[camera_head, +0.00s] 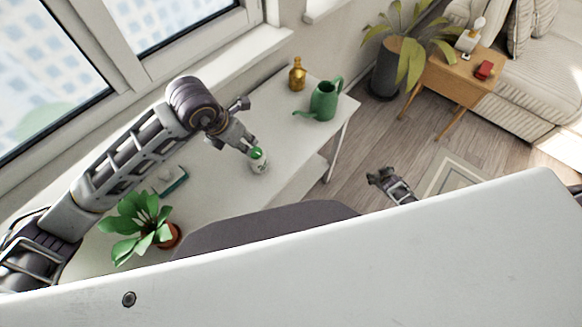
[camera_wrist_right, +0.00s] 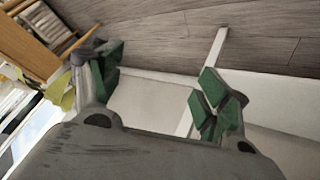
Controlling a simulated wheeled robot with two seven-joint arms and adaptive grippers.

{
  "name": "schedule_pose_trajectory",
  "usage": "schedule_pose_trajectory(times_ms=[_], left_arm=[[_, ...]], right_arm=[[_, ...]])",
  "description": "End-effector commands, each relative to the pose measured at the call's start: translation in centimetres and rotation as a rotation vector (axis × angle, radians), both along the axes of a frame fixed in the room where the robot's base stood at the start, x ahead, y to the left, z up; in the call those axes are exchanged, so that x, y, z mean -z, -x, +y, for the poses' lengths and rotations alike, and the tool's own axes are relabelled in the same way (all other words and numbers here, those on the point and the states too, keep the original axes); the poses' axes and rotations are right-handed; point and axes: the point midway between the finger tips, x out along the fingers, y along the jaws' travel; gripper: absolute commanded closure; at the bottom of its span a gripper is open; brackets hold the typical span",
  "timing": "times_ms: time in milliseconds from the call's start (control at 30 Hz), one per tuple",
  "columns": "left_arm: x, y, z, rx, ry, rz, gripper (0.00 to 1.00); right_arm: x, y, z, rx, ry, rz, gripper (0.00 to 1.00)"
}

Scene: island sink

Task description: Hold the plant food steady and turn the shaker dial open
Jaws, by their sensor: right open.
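The plant food (camera_head: 259,162) is a small white bottle with a green top, standing on the white table in the head view. My left gripper (camera_head: 252,147) is at the bottle's top, with its fingers close around or against it. I cannot tell whether they grip it. The dial is too small to make out. My right gripper (camera_head: 376,177) is off the table's right side over the floor, apart from the bottle. In the right wrist view its green-padded fingers (camera_wrist_right: 163,88) are spread, with nothing between them.
A green watering can (camera_head: 323,101) and an amber bottle (camera_head: 297,75) stand at the white table's (camera_head: 225,178) far end. A potted plant (camera_head: 143,226) and a green-edged tray (camera_head: 171,181) are at the near left. A wooden side table (camera_head: 455,78) stands beyond open floor.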

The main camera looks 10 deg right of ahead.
Motion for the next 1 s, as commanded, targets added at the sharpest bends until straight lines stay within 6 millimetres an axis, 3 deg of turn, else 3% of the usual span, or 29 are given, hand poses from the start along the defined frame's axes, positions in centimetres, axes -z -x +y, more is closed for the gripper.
schedule_pose_trajectory(times_ms=[200, 467, 700, 1000], left_arm=[[0.0, 0.0, 0.0, 0.000, 0.000, 0.000, 0.64], [0.0, 0.0, 0.0, 0.000, 0.000, 0.000, 0.64], [0.0, 0.0, 0.0, 0.000, 0.000, 0.000, 0.64], [0.0, 0.0, 0.0, 0.000, 0.000, 0.000, 0.64]], right_arm=[[-5.7, -5.8, -1.0, -0.013, 0.012, -0.112, 0.24], [-12.9, -11.7, -1.0, -0.033, 0.014, -0.241, 0.24], [-20.1, -16.4, -0.1, -0.064, 0.005, -0.362, 0.24], [-29.5, -20.9, 2.4, -0.115, -0.021, -0.510, 0.24]])
